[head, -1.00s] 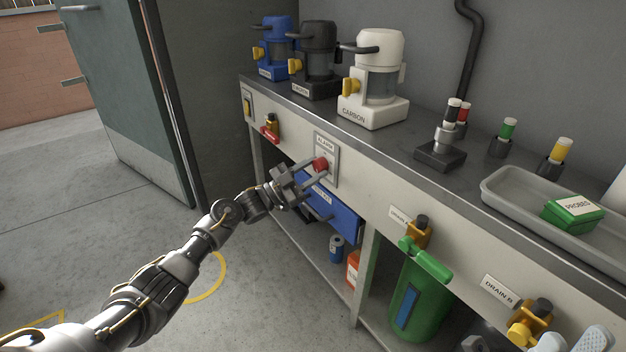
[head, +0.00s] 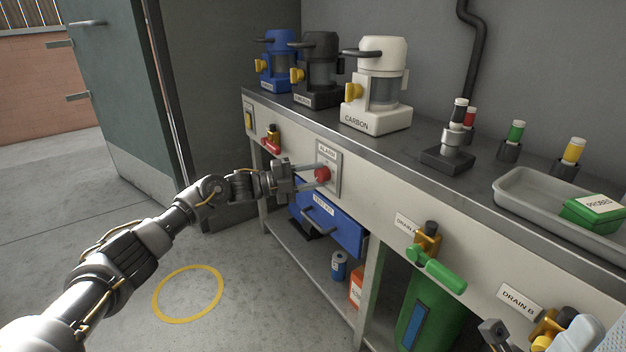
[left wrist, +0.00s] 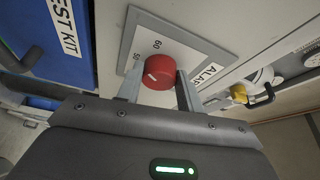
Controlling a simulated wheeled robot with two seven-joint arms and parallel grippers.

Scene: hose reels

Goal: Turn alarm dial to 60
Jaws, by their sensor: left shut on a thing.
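The red alarm dial (head: 323,174) sits on a pale plate (head: 333,160) labelled ALARM on the bench's front panel. My left gripper (head: 316,175) reaches it from the left and is shut on it. In the left wrist view, the two fingers are on either side of the dial (left wrist: 158,69). A short white mark shows on the dial face, toward its lower left in that view. The plate (left wrist: 190,48) bears numbers above the dial, one of which looks like 60.
A blue TEST KIT drawer (head: 330,226) is just below the dial. A red-handled valve (head: 271,143) is left of it. The green-handled drain valve (head: 436,265) is to the right. Canisters, including white CARBON (head: 378,88), stand on the bench. Open floor lies left.

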